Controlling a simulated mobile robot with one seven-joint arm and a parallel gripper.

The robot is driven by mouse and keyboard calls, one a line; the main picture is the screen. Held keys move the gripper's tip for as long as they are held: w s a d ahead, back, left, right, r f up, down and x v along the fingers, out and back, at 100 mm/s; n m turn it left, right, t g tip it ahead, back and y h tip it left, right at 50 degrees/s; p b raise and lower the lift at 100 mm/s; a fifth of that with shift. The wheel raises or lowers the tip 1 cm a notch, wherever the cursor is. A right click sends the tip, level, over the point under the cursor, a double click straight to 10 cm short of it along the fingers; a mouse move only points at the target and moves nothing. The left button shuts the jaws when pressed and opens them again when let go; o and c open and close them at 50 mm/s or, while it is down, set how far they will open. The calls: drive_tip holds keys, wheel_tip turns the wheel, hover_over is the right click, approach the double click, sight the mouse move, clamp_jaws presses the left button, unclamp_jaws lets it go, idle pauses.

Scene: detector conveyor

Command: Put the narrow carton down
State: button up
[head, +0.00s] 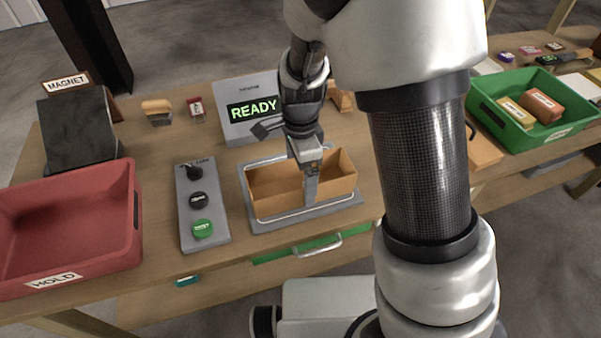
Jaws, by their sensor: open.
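The narrow carton (275,189), an open-topped brown cardboard box, sits upright on a grey plate (265,225) with a pale wire rim, in the middle of the bench. My gripper (311,185) is open at the carton's near right part. One finger shows against the outside of the near wall; the other is hidden, and I cannot tell whether either touches the wall. The carton's inside is partly hidden by my gripper.
A display reading READY (252,112) stands behind the carton. A control panel (187,240) with a green button lies left, beside a red HOLD bin (75,255). A green tray (545,138) with packages stands at the right. My arm hides much of the right bench.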

wheel_tip(320, 180, up, 12)
drive_tip(key=r+p, duration=0.1)
drive_tip(key=p, duration=0.1)
drive_tip(key=s+d+r+n+t, duration=0.5)
drive_tip(key=s+d+r+n, duration=0.7)
drive_tip(key=s+r+n, duration=0.1)
drive_tip(key=shift+s+r+n+t, duration=0.15)
drive_tip(key=shift+s+n+t, duration=0.15)
drive_tip(key=shift+s+n, duration=0.5)
drive_tip(key=shift+w, duration=0.1)
